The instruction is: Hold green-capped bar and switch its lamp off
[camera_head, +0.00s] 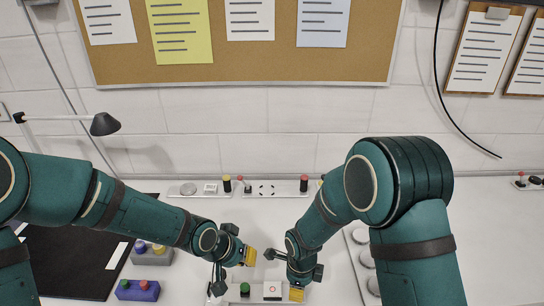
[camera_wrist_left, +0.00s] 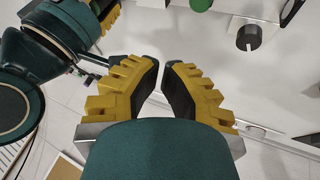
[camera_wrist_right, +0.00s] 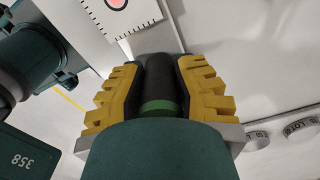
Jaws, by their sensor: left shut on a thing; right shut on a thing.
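A white panel (camera_head: 258,299) at the bottom of the head view carries a black post with a green cap (camera_head: 244,289) and a white box with a red ring (camera_head: 272,288). My right gripper (camera_head: 296,293) is at the panel's right end. In the right wrist view it is shut on a black post (camera_wrist_right: 160,80) with a green band, beside the white box (camera_wrist_right: 118,8). My left gripper (camera_head: 250,257) is above the panel's left part, its fingers (camera_wrist_left: 163,66) nearly together; what they grip cannot be made out. A black knob (camera_wrist_left: 248,37) shows in the left wrist view.
A back strip (camera_head: 270,188) carries small yellow- and red-capped posts. Several white round pieces (camera_head: 367,258) stand at right. A desk lamp (camera_head: 105,124) hangs at left.

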